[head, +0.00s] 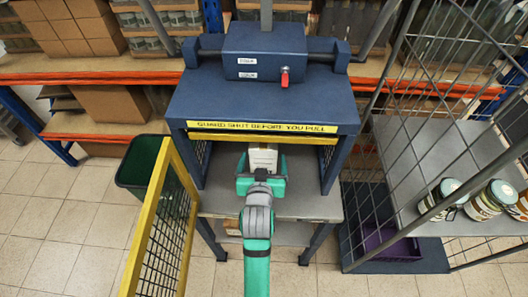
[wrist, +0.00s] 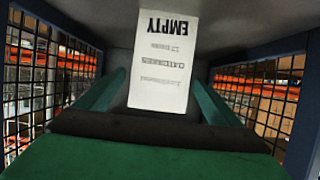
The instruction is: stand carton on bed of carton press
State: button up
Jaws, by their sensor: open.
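The carton (head: 263,158) is white and stands on the grey bed (head: 310,204) of the carton press (head: 265,90), inside the frame under the yellow warning strip. In the wrist view the carton (wrist: 160,60) shows upside-down print reading EMPTY. My gripper (head: 262,168) reaches into the press from the front. Its green fingers are spread, one on each side of the carton. In the wrist view my gripper (wrist: 158,92) shows a gap between its fingers and the carton's sides. The carton's underside is hidden.
The yellow mesh guard (head: 165,215) is swung open at the left front. A green bin (head: 140,160) stands behind it. A wire cage trolley (head: 440,150) with several jars is at the right. The press has a red-handled lever (head: 285,77). Mesh sides flank the bed.

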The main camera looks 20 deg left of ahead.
jog(key=shift+v, duration=1.5)
jog(key=shift+m+h, duration=0.4)
jog(key=shift+h, duration=0.1)
jog(key=s+d+f, duration=0.2)
jog(key=s+f, duration=0.1)
jog(key=s+d+f, duration=0.2)
jog(key=s+d, duration=0.1)
jog(key=shift+s+d+f, duration=0.2)
jog(key=shift+s+f, duration=0.05)
jog(key=shift+f, duration=0.1)
jog(key=s+d+m+t+h, duration=0.1)
jog(key=s+d, duration=0.4)
jog(key=s, duration=0.7)
jog(key=s+d+m+t+h, duration=0.1)
jog(key=s+d, duration=0.4)
jog(key=s, duration=0.8)
jog(key=shift+d+h, duration=0.15)
jog(key=shift+h, duration=0.25)
jog(key=shift+r, duration=0.15)
